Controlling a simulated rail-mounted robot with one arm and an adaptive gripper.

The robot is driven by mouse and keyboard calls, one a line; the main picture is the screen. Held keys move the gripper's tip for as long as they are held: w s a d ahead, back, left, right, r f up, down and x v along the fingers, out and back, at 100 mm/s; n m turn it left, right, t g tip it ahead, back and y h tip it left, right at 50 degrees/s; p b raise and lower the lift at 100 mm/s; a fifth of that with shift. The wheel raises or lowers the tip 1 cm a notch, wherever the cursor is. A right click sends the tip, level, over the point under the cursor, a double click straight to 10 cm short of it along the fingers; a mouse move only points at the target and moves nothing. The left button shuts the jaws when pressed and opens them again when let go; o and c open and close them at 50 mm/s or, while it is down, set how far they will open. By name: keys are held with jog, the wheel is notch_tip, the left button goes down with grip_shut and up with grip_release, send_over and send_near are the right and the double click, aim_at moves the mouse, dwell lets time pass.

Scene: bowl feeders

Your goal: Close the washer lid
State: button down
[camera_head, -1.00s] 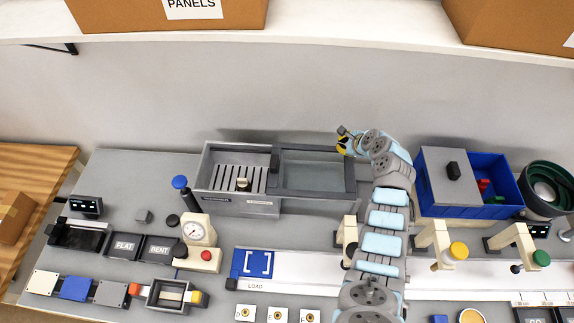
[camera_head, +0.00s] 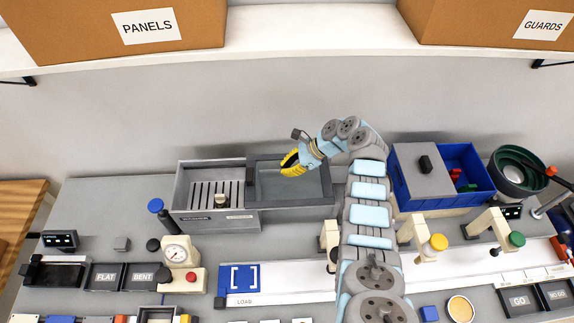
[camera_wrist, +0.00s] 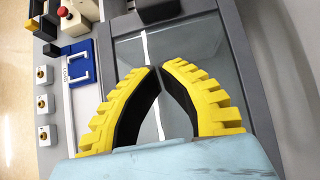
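The washer (camera_head: 215,222) is a grey box at the back of the bench. Its left half is uncovered and shows a slatted rack (camera_head: 205,195) with a small beige part (camera_head: 221,201) on it. A see-through lid panel (camera_head: 290,187) in a dark grey frame lies to the right of this opening. My gripper (camera_head: 292,162), with yellow fingers, is above the panel's back part and appears apart from it. In the wrist view, the fingertips (camera_wrist: 162,66) nearly meet, with nothing between them, and the glassy panel (camera_wrist: 203,55) shows behind them.
A blue bin (camera_head: 466,190) with a grey cover and a green bowl feeder (camera_head: 517,172) stand to the right. A gauge (camera_head: 176,254) and a blue-topped post (camera_head: 156,206) stand in front-left of the washer. A shelf with boxes (camera_head: 110,35) runs above.

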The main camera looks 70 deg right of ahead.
aim_at(261, 182)
jog(key=x, duration=0.6)
jog(key=shift+d, duration=0.1)
jog(key=w, duration=0.1)
jog(key=w+a+p, duration=0.1)
jog(key=w, duration=0.1)
jog(key=shift+w+a+f, duration=0.15)
jog(key=shift+w+a, duration=0.15)
jog(key=shift+w, duration=0.2)
